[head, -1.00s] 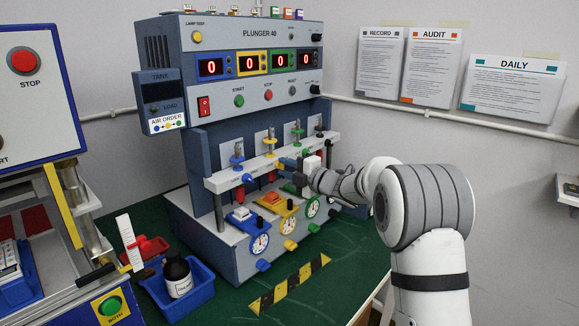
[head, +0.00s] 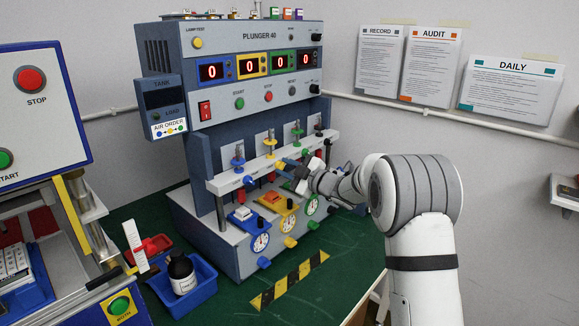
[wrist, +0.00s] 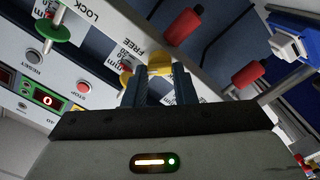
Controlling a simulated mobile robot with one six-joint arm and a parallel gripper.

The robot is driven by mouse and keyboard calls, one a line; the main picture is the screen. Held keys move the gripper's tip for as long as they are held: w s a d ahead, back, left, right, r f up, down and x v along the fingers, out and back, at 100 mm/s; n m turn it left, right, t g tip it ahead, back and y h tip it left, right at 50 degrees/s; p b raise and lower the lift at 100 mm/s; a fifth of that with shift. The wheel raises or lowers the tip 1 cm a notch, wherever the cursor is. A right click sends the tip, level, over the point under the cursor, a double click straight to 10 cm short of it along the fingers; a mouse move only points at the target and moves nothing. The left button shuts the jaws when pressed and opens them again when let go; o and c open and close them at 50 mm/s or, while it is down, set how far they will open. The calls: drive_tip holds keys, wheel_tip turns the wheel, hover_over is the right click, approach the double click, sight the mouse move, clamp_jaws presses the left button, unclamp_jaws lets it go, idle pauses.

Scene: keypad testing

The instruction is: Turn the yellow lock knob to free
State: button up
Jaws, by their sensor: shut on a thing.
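The yellow lock knob (head: 281,166) sits on the white crossbar of the Plunger 40 machine, below the yellow-collared plunger. My gripper (head: 287,168) reaches in from the right and is at this knob. In the wrist view, my gripper's two dark fingers (wrist: 159,80) are closed on yellow material of the lock knob (wrist: 157,65). The words FREE and LOCK are printed on the panel there, but the fingers hide much of the knob, so I cannot tell its exact angle.
A blue knob (head: 249,180) is left on the same crossbar. Dials and coloured blocks stand on the ledge below. Green bench surface is clear in front, around a striped strip (head: 288,281).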

drive_tip(key=shift+r, duration=0.1)
idle(0.5)
drive_tip(key=o, duration=0.8)
drive_tip(key=shift+a, duration=0.15)
drive_tip(key=shift+o, duration=1)
drive_tip(key=b+v, duration=0.1)
drive_tip(key=v, duration=0.7)
drive_tip(key=shift+w, duration=0.1)
